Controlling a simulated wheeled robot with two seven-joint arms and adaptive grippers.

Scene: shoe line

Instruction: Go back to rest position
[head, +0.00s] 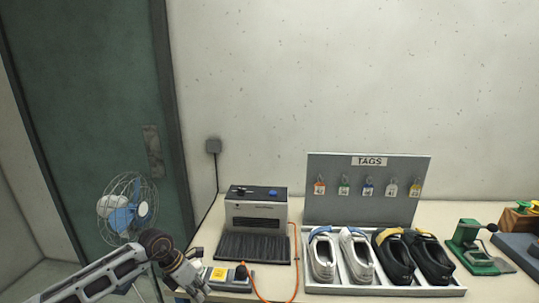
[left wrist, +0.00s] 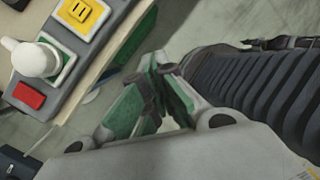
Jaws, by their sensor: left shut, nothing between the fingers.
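My left gripper (head: 197,287) is at the lower left of the head view, at the front left edge of the table. In the left wrist view its green-padded fingers (left wrist: 158,68) are shut with nothing between them. It is beside the small grey control box (head: 231,279), apart from it as far as I can tell. The control box also shows in the left wrist view (left wrist: 62,102), with a yellow part, a white knob and a red button. My right gripper is not in view.
On the table (head: 447,211) stand a grey machine with a black brush front (head: 257,210), a tray of white and black shoes (head: 439,291), a TAGS board (head: 334,207) and a green device (head: 468,240). An orange cable (head: 296,260) crosses the table. A fan (head: 127,210) stands left.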

